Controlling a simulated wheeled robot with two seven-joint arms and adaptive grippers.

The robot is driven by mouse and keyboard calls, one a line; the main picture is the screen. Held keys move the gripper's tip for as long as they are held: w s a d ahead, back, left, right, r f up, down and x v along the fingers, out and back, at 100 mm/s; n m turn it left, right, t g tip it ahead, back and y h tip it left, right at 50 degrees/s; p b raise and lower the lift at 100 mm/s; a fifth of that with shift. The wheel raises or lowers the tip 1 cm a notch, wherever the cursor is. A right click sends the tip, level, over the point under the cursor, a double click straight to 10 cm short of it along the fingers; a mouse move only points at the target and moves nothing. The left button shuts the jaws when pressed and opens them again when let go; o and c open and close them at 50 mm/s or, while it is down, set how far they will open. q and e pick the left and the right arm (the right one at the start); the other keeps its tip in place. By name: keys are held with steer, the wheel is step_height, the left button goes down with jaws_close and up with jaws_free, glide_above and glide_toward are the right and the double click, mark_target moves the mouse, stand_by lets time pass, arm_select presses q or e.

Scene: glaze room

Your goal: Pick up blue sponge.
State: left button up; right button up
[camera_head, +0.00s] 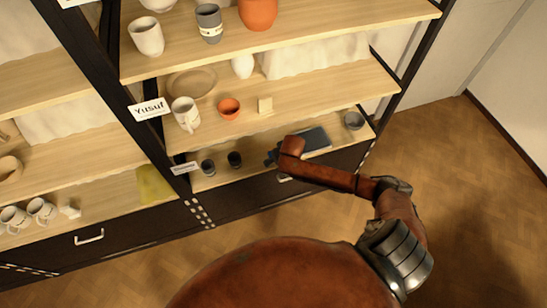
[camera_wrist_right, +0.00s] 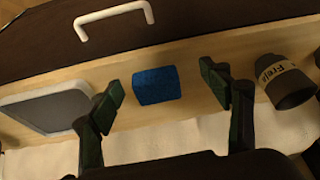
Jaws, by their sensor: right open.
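The blue sponge (camera_wrist_right: 155,85) lies on the light wooden shelf board in the right wrist view. My right gripper (camera_wrist_right: 163,84) is open, with one finger on each side of the sponge and a gap on both sides. I cannot tell how far above the board the fingertips are. In the head view my right gripper (camera_head: 271,157) is over the lowest shelf, partly covered by my arm; I cannot make out the sponge there. My left gripper is not in view.
A grey tray with a pale rim (camera_wrist_right: 50,110) lies left of the sponge. A dark cup labelled "Freja" (camera_wrist_right: 288,82) lies to its right in the wrist view. A drawer handle (camera_wrist_right: 112,18) is beyond the shelf edge. A shelf with pottery (camera_head: 229,109) is above.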

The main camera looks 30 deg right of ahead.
steer(key=w, duration=0.1)
steer(key=w+r+b, duration=0.1)
steer(key=w+b, duration=0.1)
steer(key=shift+d+r+m+h, duration=0.3)
steer(key=shift+d+r, duration=0.05)
steer(key=shift+d, duration=0.05)
steer(key=b+x, duration=0.1)
steer(key=x, duration=0.2)
steer(key=b+x, duration=0.1)
steer(key=x, duration=0.1)
steer(key=shift+d+f+b, duration=0.15)
steer(key=shift+d+b, duration=0.2)
steer(key=shift+d, duration=0.05)
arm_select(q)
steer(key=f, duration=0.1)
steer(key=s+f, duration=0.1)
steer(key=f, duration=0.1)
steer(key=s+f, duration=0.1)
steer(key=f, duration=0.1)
arm_select(e)
steer(key=shift+c, duration=0.7)
steer(key=c, duration=0.9)
steer(key=shift+r, duration=0.2)
